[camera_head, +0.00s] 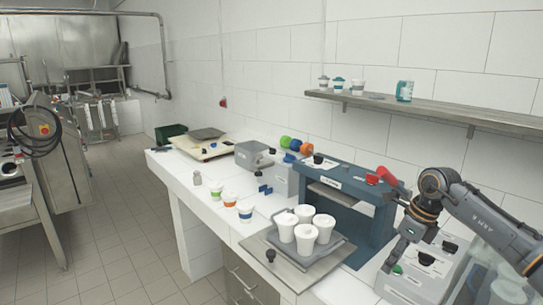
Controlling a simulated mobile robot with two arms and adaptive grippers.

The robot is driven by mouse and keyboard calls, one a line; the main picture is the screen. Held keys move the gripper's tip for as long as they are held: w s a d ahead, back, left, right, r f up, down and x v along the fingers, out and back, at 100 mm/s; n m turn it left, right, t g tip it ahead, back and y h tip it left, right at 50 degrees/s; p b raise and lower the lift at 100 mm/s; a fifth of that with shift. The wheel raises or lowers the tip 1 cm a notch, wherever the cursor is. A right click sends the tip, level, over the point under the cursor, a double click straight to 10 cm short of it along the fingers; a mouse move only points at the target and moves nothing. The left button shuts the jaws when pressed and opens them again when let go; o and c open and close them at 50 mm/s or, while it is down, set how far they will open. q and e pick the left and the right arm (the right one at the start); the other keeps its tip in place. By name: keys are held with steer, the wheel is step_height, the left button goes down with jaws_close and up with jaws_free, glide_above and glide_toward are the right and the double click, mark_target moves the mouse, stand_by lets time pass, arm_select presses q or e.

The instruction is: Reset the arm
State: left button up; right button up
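My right arm (470,210) comes in from the right edge and bends down at the wrist. My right gripper (391,264) points down at the right end of the worktop, in front of a grey box with dark knobs (428,262). Its fingertips are small and partly merged with the background, so I cannot tell whether they are open or shut. I see nothing clearly held in it. My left gripper and arm are not in view.
Several white cups (305,238) stand on a grey tray left of my gripper, before a blue machine (345,190). Colour-banded cups (245,211) stand farther left on the white worktop (205,215). A wall shelf (440,112) runs above my arm.

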steer(key=s+a+f+t+y, duration=0.2)
steer(key=a+y, duration=0.7)
steer(key=a, duration=1.4)
steer(key=s+a+r+m+t+y, duration=0.3)
steer(key=a+r+m+t+y, duration=0.2)
steer(key=a+r+m+t, duration=0.5)
steer(key=s+d+f+m+t+h, duration=0.2)
steer(key=d+f+m+h, duration=0.6)
steer(key=m, duration=0.5)
steer(key=s+d+f+m+t+h, duration=0.1)
steer(key=s+d+f+m+h, duration=0.1)
steer(key=d+f+m+h, duration=0.7)
steer(key=s+d+f+m+g, duration=0.2)
steer(key=s+f+m+g, duration=0.2)
steer(key=s, duration=0.5)
steer(key=s+d+f+m+g, duration=0.3)
steer(key=s+f+m+g, duration=0.1)
steer(key=s, duration=0.5)
steer(key=s+d+f+m+g, duration=0.2)
steer(key=s+f+m+g, duration=0.15)
steer(key=s, duration=0.55)
step_height(320, 180, down, 29)
steer(key=s+g, duration=0.3)
steer(key=s+d+f, duration=0.3)
steer(key=s+f, duration=1.1)
steer(key=s, duration=0.2)
steer(key=shift+f+g, duration=0.2)
steer(key=shift+g, duration=0.15)
